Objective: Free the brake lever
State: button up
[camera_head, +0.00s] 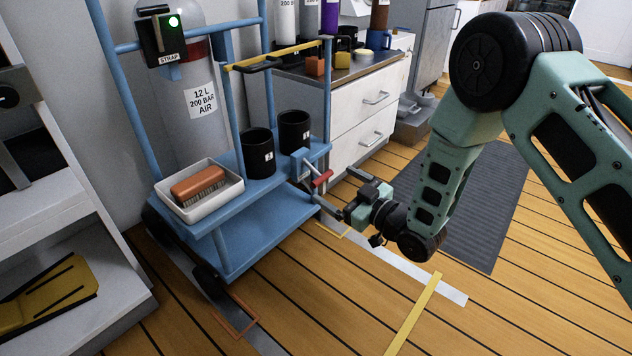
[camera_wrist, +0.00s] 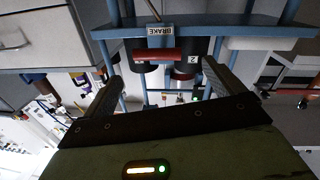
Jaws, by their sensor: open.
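The brake lever has a red grip (camera_head: 322,179) and sits at the right front corner of the blue cart (camera_head: 275,222), beside a small blue bracket. In the wrist view, which is upside down, the red brake lever (camera_wrist: 150,55) lies crosswise by a bracket marked BRAKE (camera_wrist: 161,30). My gripper (camera_head: 340,188) is just right of the lever in the head view, its jaws apart and pointing at the cart. In the wrist view my gripper (camera_wrist: 164,74) has its fingers on either side of the lever, which looks slightly beyond the tips; I see no contact.
The cart carries a white tray (camera_head: 233,192) with a brush (camera_head: 199,184), two black cups (camera_head: 257,150) and a strapped air cylinder (camera_head: 186,135). A white drawer cabinet (camera_head: 350,110) stands close behind the lever. The taped wooden floor in front is clear.

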aim_at(323, 179)
jog(key=b+x, duration=0.3)
jog(key=x, duration=0.3)
jog(key=shift+a+f, duration=0.15)
jog(key=shift+f, duration=0.05)
jog(key=shift+x, duration=0.8)
jog(key=shift+r, duration=0.2)
